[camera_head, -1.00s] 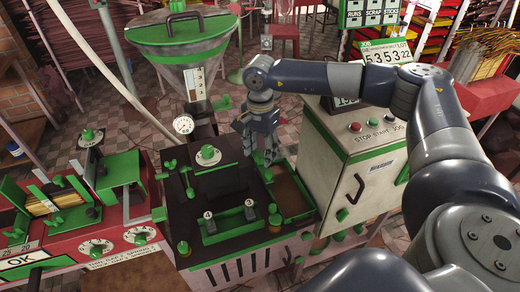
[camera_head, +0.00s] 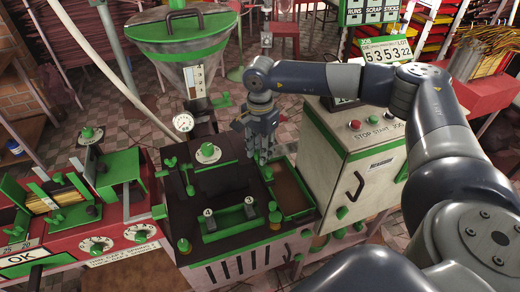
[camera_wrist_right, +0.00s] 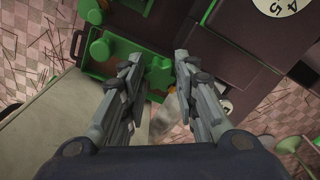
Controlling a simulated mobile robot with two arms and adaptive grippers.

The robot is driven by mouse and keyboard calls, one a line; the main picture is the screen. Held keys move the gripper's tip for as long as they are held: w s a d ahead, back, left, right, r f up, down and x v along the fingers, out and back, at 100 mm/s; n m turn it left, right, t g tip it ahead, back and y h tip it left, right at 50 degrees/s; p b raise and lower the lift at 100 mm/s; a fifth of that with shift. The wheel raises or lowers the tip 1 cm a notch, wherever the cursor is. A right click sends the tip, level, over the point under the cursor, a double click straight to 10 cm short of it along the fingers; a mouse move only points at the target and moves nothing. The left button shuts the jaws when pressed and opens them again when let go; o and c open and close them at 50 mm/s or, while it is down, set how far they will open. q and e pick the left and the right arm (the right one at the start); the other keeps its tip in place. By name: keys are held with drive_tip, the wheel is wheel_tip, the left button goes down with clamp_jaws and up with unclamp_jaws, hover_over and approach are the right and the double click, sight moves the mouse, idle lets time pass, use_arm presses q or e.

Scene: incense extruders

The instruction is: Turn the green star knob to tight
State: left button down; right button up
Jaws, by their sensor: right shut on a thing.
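My right gripper (camera_head: 266,157) points down over the right part of the dark machine top (camera_head: 220,185). In the right wrist view its two fingers (camera_wrist_right: 158,62) stand on either side of a green knob (camera_wrist_right: 159,75), shut on it. The knob's shape is mostly hidden by the fingers, so its star form and any tight mark cannot be read. In the head view the gripper covers most of this knob. My left gripper is not in view.
A cream control cabinet (camera_head: 350,160) stands to the right. A green-lidded hopper (camera_head: 180,35) rises behind left. Other green knobs (camera_head: 208,150) stand on the machine top.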

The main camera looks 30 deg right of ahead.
drive_tip(key=m+b, duration=0.2)
drive_tip(key=m, duration=0.3)
drive_tip(key=shift+f, duration=0.1)
drive_tip(key=m+b, duration=0.1)
drive_tip(key=m, duration=0.4)
drive_tip(key=shift+m+b, duration=0.3)
drive_tip(key=shift+m, duration=0.1)
drive_tip(key=m, duration=0.5)
drive_tip(key=shift+w+b, duration=0.1)
drive_tip(key=shift+b, duration=0.3)
drive_tip(key=m, duration=0.5)
drive_tip(key=shift+d, duration=0.1)
drive_tip(key=shift+m, duration=0.3)
drive_tip(key=shift+r, duration=0.2)
drive_tip(key=o, duration=1.1)
drive_tip(key=shift+c, duration=0.2)
